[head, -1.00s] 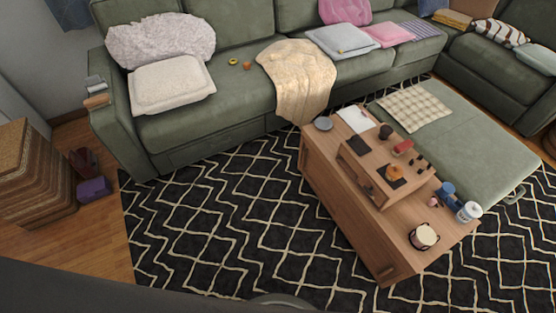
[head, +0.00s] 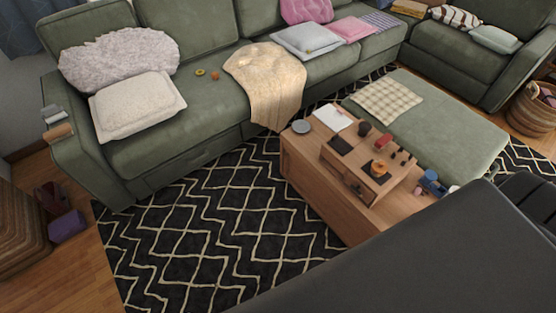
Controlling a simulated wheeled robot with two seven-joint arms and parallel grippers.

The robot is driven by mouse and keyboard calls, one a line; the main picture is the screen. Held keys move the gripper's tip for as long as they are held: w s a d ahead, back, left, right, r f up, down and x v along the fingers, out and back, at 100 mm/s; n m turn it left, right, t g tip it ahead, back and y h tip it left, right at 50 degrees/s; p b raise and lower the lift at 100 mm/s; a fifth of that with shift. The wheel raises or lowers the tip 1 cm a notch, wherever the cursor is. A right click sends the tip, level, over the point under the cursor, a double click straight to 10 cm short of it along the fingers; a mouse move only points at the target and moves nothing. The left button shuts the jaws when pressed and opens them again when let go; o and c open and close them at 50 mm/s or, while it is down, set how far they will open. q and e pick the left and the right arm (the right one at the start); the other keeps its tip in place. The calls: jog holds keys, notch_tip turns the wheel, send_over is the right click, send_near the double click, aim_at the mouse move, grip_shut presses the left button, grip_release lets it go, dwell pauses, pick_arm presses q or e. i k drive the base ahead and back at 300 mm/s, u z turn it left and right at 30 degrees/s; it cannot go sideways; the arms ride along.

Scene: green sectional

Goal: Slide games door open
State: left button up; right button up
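The wooden coffee table (head: 312,187) stands on the patterned rug, right of centre in the head view. A small wooden riser (head: 334,165) sits on its top. The riser's long front side shows a darker patch (head: 357,189), too small to tell as an opening, a handle or contents. I cannot make out which panel is the games door or whether it is open. A large dark grey shape, likely part of my own arm, covers the lower right and hides the near end of the table. Neither of my grippers shows.
The green sofa (head: 190,147) is behind, the green ottoman (head: 450,125) at the right. The rug (head: 215,225) left of the table is clear. A woven basket (head: 532,112) stands far right.

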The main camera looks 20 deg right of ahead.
aim_at(312, 189)
jog(key=i, duration=0.5)
jog(key=z, duration=2)
